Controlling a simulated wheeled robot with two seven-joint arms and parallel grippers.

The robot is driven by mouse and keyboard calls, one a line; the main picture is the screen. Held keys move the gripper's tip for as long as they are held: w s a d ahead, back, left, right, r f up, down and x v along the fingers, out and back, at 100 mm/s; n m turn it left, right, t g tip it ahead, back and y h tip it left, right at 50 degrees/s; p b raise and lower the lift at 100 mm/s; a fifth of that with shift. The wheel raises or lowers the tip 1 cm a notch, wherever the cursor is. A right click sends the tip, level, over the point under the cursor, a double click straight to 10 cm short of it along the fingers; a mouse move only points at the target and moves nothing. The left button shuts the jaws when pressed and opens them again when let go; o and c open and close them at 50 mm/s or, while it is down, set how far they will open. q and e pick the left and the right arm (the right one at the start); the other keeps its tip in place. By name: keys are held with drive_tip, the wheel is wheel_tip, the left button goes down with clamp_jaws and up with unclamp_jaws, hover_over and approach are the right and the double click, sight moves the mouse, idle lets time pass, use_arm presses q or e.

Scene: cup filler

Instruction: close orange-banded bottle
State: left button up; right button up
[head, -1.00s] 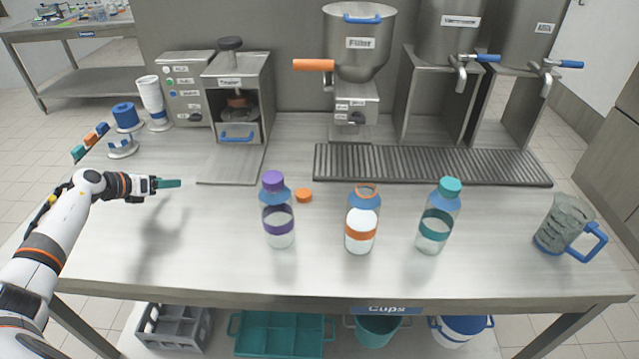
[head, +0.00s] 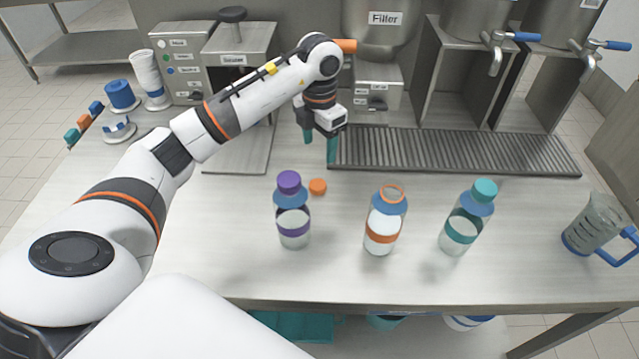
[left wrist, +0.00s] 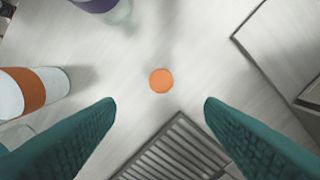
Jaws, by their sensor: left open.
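The orange-banded bottle (head: 383,222) stands upright on the table with its mouth uncapped, showing an orange rim, and white contents. It also shows at the left edge of the left wrist view (left wrist: 32,92). An orange cap (head: 318,186) lies on the table to the left of that bottle, close to the purple-capped bottle. In the left wrist view the cap (left wrist: 161,80) lies centred between and beyond the fingertips. My left gripper (head: 320,150) is open and empty, pointing down above the table behind the cap. My right gripper is not in view.
A purple-capped bottle (head: 291,215) stands left of the cap and a teal-capped bottle (head: 467,220) stands to the right. A jug (head: 594,225) is at the far right. A ribbed drain grate (head: 460,152), the filler (head: 380,85) and a sealer (head: 237,65) stand behind.

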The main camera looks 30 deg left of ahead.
use_arm(q)
drive_tip(key=p, duration=0.1)
hover_over(319, 184)
wheel_tip(319, 184, down, 6)
drive_tip(key=shift+f, duration=0.35)
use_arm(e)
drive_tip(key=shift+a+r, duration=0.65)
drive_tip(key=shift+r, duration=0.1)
use_arm(q)
drive_tip(key=shift+f, duration=0.1)
drive_tip(key=shift+f+p, duration=0.3)
drive_tip(key=shift+p, duration=0.2)
wheel_tip(319, 184, down, 4)
drive_tip(key=shift+r+p, duration=0.15)
drive_tip(key=shift+p, duration=0.45)
drive_tip(key=shift+f, duration=0.4)
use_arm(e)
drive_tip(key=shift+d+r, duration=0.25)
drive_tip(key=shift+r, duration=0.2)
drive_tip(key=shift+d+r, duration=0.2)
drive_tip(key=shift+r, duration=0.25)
